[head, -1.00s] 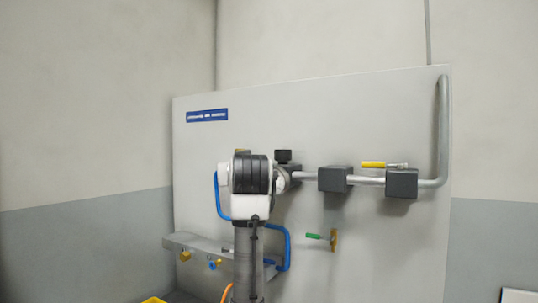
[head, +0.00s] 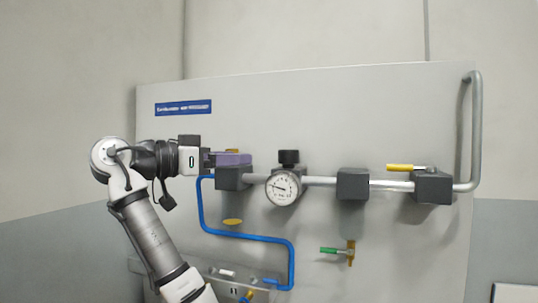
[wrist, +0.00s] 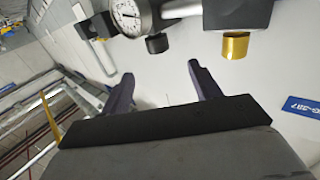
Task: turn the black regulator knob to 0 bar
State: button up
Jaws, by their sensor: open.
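The black regulator knob (head: 289,157) stands on top of the regulator, above the round white gauge (head: 283,188). The gauge needle points left, but its figures are too small to read. My gripper (head: 246,160) has purple fingers and is left of the knob, at about its height and apart from it, in front of or above the first grey block. In the wrist view my gripper (wrist: 160,75) is open with nothing between its fingers. There the picture looks upside down; the gauge (wrist: 127,16) and what looks like the knob (wrist: 157,43) lie beyond the fingertips.
Grey blocks (head: 353,184) sit along a metal pipe (head: 320,181) on the panel. A yellow-handled valve (head: 406,168) is at the right and a green-handled one (head: 334,251) lower down. A blue hose (head: 250,237) loops below my gripper.

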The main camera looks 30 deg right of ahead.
aim_at(280, 153)
jog(key=d+p, duration=0.1)
jog(key=d, duration=0.3)
jog(key=d+p, duration=0.2)
jog(key=d, duration=0.2)
jog(key=d+p, duration=0.2)
jog(key=d, duration=0.2)
jog(key=shift+d+r, duration=0.3)
jog(key=shift+w+d+f+p, duration=0.1)
jog(key=shift+d+f+p, duration=0.15)
jog(key=shift+d, duration=0.45)
jog(key=shift+c, duration=0.2)
jog(key=shift+r, duration=0.1)
jog(key=c, duration=0.9)
